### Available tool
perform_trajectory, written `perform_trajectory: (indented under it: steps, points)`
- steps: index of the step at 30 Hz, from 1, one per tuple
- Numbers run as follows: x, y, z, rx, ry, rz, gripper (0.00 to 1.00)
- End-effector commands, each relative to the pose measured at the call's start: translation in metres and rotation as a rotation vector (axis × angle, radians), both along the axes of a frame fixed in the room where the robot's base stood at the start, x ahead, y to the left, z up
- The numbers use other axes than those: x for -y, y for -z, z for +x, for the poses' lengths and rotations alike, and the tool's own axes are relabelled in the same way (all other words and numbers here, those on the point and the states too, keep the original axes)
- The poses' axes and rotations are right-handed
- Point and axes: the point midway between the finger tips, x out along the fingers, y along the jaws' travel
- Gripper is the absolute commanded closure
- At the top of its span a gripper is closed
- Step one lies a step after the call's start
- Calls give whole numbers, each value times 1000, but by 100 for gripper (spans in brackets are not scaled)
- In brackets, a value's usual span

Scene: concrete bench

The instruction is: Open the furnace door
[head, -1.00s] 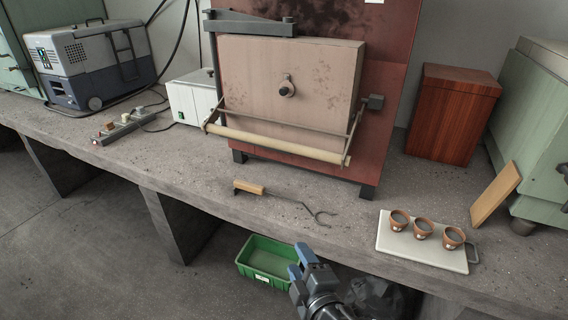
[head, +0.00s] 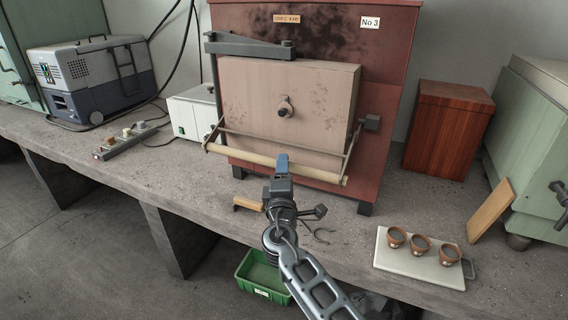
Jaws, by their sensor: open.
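The furnace (head: 385,104) is a red-brown box on the bench. Its thick pale door (head: 250,107) looks closed against the front, with a round knob (head: 284,108) in the middle and a dark hinge arm above. A pale wooden bar handle (head: 240,154) runs across below the door on metal side arms. My gripper (head: 282,163) is open, its blue fingertip in front of the bar near the bar's middle. I cannot tell whether it touches the bar. The second finger is mostly hidden.
A wooden-handled hook tool (head: 247,204) lies on the bench, partly behind my gripper. A white board (head: 398,262) with three small clay cups stands at the right. A green bin (head: 262,275) is under the bench edge. A wooden box (head: 446,128) stands right of the furnace.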

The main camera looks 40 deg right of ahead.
Motion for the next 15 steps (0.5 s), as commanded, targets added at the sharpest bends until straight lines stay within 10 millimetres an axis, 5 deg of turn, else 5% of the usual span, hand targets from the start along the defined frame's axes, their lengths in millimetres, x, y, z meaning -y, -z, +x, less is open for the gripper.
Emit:
perform_trajectory:
  steps: [15]
  points:
    - [16, -4, 15, 1, 0, 1, 46]
